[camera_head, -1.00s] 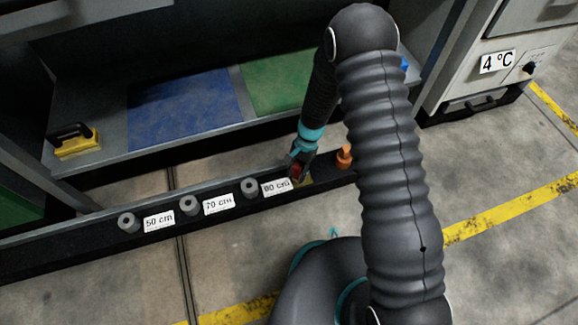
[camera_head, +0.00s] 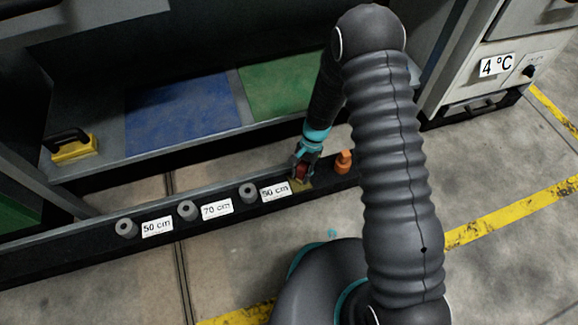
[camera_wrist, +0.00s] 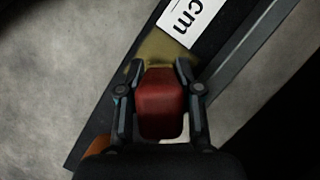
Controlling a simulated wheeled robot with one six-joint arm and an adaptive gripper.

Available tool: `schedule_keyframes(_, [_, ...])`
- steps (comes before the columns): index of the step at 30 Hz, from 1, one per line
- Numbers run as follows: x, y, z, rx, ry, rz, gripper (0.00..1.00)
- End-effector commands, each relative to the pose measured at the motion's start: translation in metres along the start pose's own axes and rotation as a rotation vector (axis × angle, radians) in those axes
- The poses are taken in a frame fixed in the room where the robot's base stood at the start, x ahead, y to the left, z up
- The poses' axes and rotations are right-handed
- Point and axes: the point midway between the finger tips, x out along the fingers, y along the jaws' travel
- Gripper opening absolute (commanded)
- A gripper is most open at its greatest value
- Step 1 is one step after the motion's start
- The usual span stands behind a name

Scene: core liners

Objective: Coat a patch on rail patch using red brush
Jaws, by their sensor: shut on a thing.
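The red brush (camera_wrist: 160,103) is between the fingers of my gripper (camera_wrist: 158,78), which is shut on it. In the head view the brush (camera_head: 301,171) shows as a small red piece low between the fingers of my gripper (camera_head: 300,177). The rail patch is a yellowish area (camera_head: 301,186) on the dark rail, right of the third label; the wrist view shows it as a tan patch (camera_wrist: 160,50) just past the brush. The brush end is over or at the patch; I cannot tell whether it touches.
The dark rail (camera_head: 80,252) carries several grey knobs, white labels (camera_head: 217,208) and an orange knob (camera_head: 343,162) close right of my gripper. Blue (camera_head: 180,108) and green (camera_head: 283,85) mats lie behind. A yellow block with a black handle (camera_head: 74,148) sits at the left.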

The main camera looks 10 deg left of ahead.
Motion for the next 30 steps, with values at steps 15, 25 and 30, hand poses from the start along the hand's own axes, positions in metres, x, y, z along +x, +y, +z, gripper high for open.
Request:
schedule_keyframes(15, [-0.032,0.015,0.007,-0.01,-0.001,0.005,0.0])
schedule_keyframes(25, [-0.06,0.016,0.016,-0.006,0.0,0.003,0.0])
schedule_keyframes(30, [-0.074,0.017,0.021,-0.003,0.0,0.001,0.0])
